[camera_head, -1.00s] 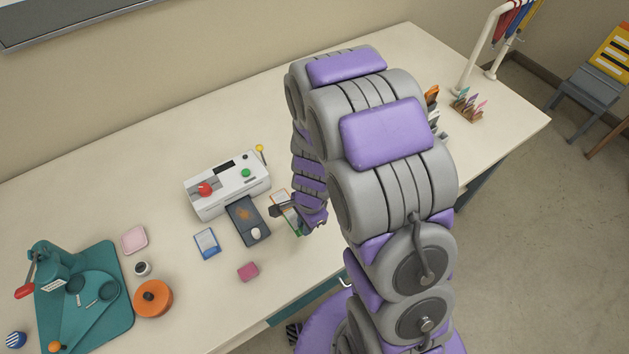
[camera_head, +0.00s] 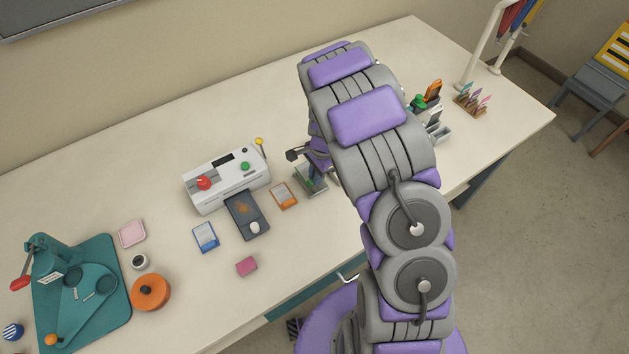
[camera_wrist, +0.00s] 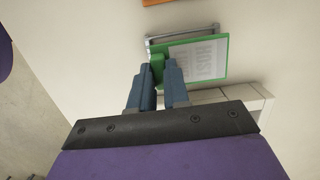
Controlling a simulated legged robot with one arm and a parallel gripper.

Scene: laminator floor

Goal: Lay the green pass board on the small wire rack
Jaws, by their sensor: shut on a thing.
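The green pass board (camera_wrist: 205,58), with a pale printed face, is gripped at one edge by my gripper (camera_wrist: 166,66) in the wrist view. It overlaps the small grey wire rack (camera_wrist: 182,34), whose frame shows along the board's far edge. I cannot tell whether the board touches the rack. In the head view the rack (camera_head: 304,184) stands on the table right of the laminator, with a green bit of the board (camera_head: 319,184) over it. My arm hides part of both there.
An orange-framed board (camera_head: 284,196) and a blue-framed board (camera_head: 206,237) lie either side of the laminator's dark tray (camera_head: 246,214). The white laminator (camera_head: 227,180) stands left of the rack. Right of my arm are a grey organiser (camera_head: 440,132) and a wooden card holder (camera_head: 468,104).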

